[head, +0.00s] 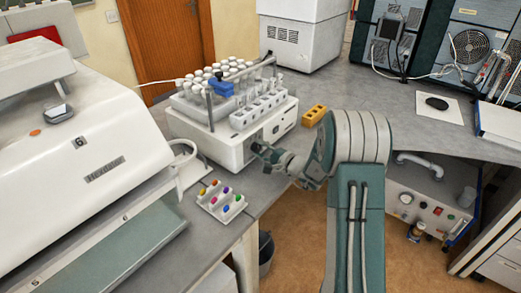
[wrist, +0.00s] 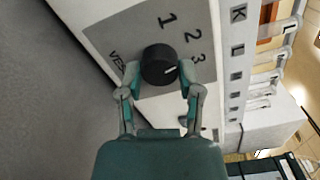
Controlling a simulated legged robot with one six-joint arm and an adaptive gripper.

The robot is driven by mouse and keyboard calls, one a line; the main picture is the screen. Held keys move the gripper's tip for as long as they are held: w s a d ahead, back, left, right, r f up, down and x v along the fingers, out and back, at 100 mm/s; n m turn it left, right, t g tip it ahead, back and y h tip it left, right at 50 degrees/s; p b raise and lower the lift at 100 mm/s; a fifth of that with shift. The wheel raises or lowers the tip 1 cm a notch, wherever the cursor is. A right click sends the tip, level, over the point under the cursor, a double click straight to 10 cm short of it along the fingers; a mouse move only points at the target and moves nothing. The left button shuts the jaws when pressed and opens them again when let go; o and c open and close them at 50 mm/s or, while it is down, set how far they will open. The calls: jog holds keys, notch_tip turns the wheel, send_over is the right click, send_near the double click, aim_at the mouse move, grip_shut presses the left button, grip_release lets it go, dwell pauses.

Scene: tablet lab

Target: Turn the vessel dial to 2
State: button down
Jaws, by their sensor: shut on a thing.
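The vessel dial (wrist: 158,64) is a round black knob on a grey panel (wrist: 120,40) of the white machine. The numbers 1, 2 and 3 run from above the knob to its right in the wrist view. A short white mark on the knob's face points right, nearest the 3. My gripper (wrist: 159,72) is shut on the dial, one fingertip on each side. In the head view my gripper (head: 260,149) is at the front of the white machine (head: 215,146) and the knob is hidden there.
A rack of white-capped vials (head: 225,80) stands on the machine. A yellow block (head: 314,115) sits to its right and a tray of coloured pieces (head: 221,202) in front. A large white instrument (head: 85,165) fills the left.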

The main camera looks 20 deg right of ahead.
jog(key=shift+f+n, duration=0.1)
jog(key=shift+n, duration=0.5)
jog(key=shift+a, duration=0.1)
jog(key=shift+c, duration=1.3)
grip_release()
jog(key=shift+f, duration=0.1)
jog(key=v, duration=1.2)
